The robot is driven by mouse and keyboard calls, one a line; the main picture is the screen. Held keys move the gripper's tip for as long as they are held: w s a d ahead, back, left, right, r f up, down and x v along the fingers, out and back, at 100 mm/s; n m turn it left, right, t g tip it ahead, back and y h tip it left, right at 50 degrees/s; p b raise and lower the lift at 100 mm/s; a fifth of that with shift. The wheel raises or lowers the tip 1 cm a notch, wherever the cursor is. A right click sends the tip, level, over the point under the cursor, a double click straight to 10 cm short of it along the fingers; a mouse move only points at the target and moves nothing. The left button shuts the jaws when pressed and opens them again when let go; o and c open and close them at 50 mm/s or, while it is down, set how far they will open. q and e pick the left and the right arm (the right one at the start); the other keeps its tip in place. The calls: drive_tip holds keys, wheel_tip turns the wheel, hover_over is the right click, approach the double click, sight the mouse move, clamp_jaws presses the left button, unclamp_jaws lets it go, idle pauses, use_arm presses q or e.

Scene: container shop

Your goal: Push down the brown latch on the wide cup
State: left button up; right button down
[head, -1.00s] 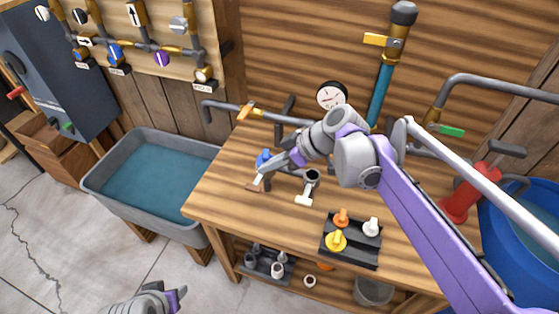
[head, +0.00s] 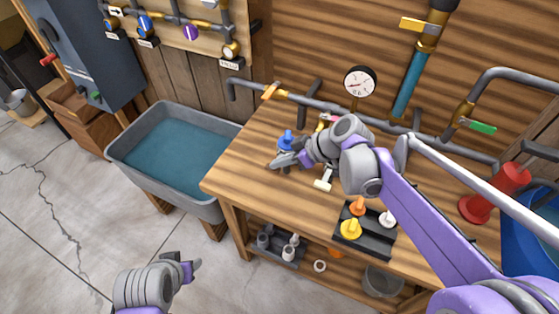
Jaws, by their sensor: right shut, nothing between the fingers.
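My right gripper (head: 276,164) is over the left part of the wooden workbench, its fingers shut and empty. A blue knob-like part (head: 287,138) stands just behind it. The cup at this spot is mostly hidden by my gripper, and no brown latch can be made out. A white latch (head: 323,183) shows just right of my gripper, its cup mostly hidden by my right wrist. My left gripper (head: 196,264) is low at the left, above the floor and away from the bench; its opening cannot be made out.
A black tray (head: 379,244) with orange, yellow and white pieces lies on the bench (head: 245,180). A grey water tub (head: 118,160) stands left. A pipe with a gauge (head: 360,83) runs behind. A red object (head: 492,195) is at the right. The bench's front left is clear.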

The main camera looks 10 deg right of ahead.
drive_tip(key=shift+s+a+f+t, duration=0.2)
drive_tip(key=shift+f+t, duration=0.1)
drive_tip(key=shift+t, duration=0.2)
drive_tip(key=shift+s+a+f+n+t+h, duration=0.15)
drive_tip(key=shift+s+f+n+t+h, duration=0.1)
drive_tip(key=shift+f+n+t+h, duration=0.4)
wheel_tip(320, 180, down, 6)
drive_tip(key=n+t+h+b, duration=0.1)
drive_tip(key=n+t+b, duration=0.1)
drive_tip(key=t, duration=0.1)
drive_tip(key=n+t+h+b, duration=0.2)
drive_tip(key=t+b, duration=0.1)
drive_tip(key=shift+w+r+t, duration=0.1)
drive_tip(key=shift+r+t, duration=0.1)
drive_tip(key=shift+t, duration=0.05)
drive_tip(key=shift+w+r, duration=0.1)
drive_tip(key=shift+r, duration=0.1)
drive_tip(key=shift+r+p, duration=0.7)
drive_tip(key=shift+p, duration=0.05)
